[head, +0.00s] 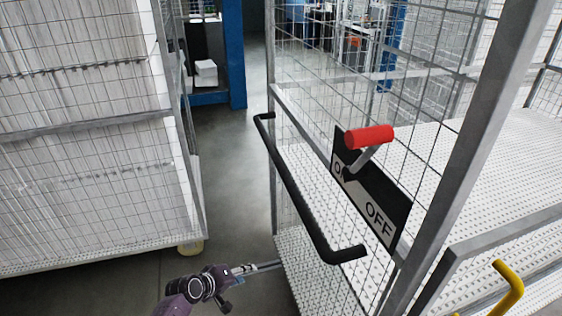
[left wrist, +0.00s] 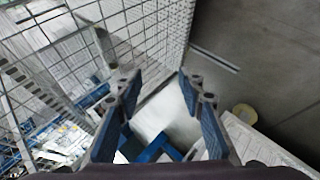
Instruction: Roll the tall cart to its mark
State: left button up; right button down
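A tall wire-mesh cart (head: 440,160) with grey posts and white perforated shelves stands at the right in the head view. Its side carries a black push handle (head: 303,200). Beside the handle is a black plate (head: 378,212) reading OFF at its lower end; a red-knobbed lever (head: 369,137) partly covers the upper word. My left gripper (head: 250,269) is low, left of the cart and below the handle, apart from the handle. The left wrist view shows its two fingers (left wrist: 160,112) spread, with nothing between them. My right gripper is out of view. The cart's mark cannot be made out.
Another mesh cage (head: 85,130) with white contents stands at the left, with a yellowish caster (head: 190,247). Grey floor (head: 232,170) lies open between the two. A blue post (head: 234,55) stands behind. A yellow handle (head: 508,288) shows at bottom right.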

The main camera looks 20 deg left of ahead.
pick_arm(q)
jog(key=w+d+r+n+t+h+p, duration=0.1)
jog(key=w+r, duration=0.3)
jog(key=r, duration=0.6)
jog(key=w+r+t+h, duration=0.1)
jog(key=w+r+t, duration=0.15)
jog(key=r, duration=0.65)
jog(key=h, duration=0.4)
send_near(280, 168)
jog(key=w+d+f, duration=0.2)
jog(key=w, duration=0.2)
jog(key=shift+t, duration=0.45)
jog(key=p+x, duration=0.2)
jog(key=x, duration=0.4)
jog(key=shift+w+f, duration=0.15)
jog(key=shift+w, duration=0.25)
grip_shut()
jog(key=shift+y, duration=0.3)
